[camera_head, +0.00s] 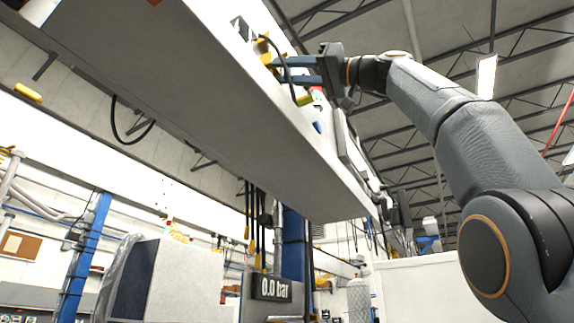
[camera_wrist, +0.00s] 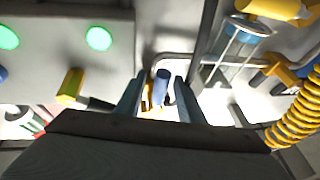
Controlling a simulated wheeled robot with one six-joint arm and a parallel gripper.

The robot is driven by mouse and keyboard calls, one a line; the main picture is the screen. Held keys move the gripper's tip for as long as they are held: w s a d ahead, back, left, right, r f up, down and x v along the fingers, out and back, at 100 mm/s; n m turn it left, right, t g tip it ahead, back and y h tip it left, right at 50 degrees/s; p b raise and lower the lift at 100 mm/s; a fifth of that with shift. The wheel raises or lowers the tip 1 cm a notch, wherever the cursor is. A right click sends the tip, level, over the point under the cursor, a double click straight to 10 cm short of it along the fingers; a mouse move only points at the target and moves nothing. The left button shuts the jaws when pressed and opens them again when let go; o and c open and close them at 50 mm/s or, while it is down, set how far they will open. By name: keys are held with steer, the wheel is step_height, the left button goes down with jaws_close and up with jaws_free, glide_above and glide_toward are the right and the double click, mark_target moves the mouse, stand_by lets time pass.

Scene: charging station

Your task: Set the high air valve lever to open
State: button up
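My gripper (camera_head: 276,70) is raised against the face of the high panel (camera_head: 330,180) in the head view. In the wrist view, its two dark fingers (camera_wrist: 160,98) are apart. A blue cylindrical handle (camera_wrist: 162,84), with some yellow beside its base, shows between them, with a gap on each side. A yellow-ended lever (camera_wrist: 70,84) is left of the fingers. I cannot tell for sure which of these is the high air valve lever. The display (camera_head: 272,288) below the panel reads 0.0 bar.
Two lit green buttons (camera_wrist: 98,38) are on a grey box at the upper left of the wrist view. A clear cylinder (camera_wrist: 236,45) with pipes and a coiled yellow hose (camera_wrist: 296,115) are at the right. A grey cabinet (camera_head: 185,275) stands below the panel.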

steer(key=b+v, duration=0.3)
steer(key=v, duration=0.4)
steer(key=shift+d, duration=0.25)
steer(key=shift+f, duration=0.1)
